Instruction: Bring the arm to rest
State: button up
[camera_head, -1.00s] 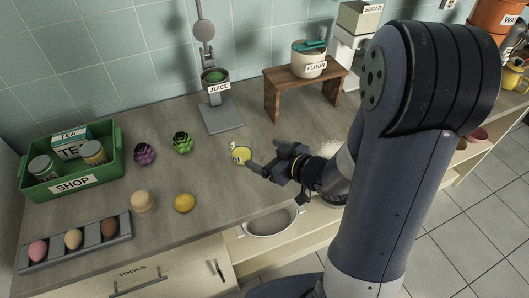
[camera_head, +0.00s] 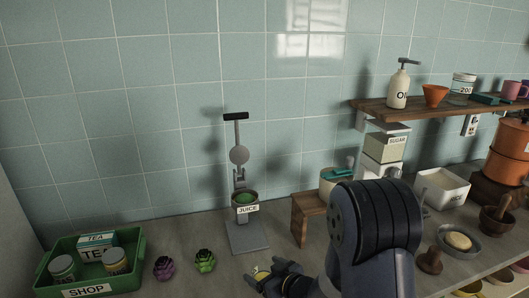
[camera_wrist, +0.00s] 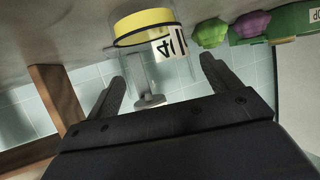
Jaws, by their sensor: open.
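My gripper (camera_head: 265,273) is low over the counter (camera_head: 215,283) in the head view. In the wrist view, which is upside down, my gripper (camera_wrist: 163,60) has its two fingers spread wide with nothing between them. A small clear container with yellow in its lower part (camera_wrist: 142,24) and a white label stands on the counter just beyond the fingertips. It also shows in the head view (camera_head: 259,271), partly hidden by the gripper. Whether a finger touches it I cannot tell.
A juice press (camera_head: 240,200) stands behind the gripper, left of a wooden stand (camera_head: 304,220). A purple (camera_head: 163,267) and a green succulent-like item (camera_head: 205,260) and a green SHOP crate (camera_head: 132,275) are left. A wall shelf (camera_head: 430,103) hangs upper right.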

jog(key=shift+w+a+r, duration=0.1)
jog(key=shift+w+a, duration=0.15)
jog(key=shift+r, duration=0.35)
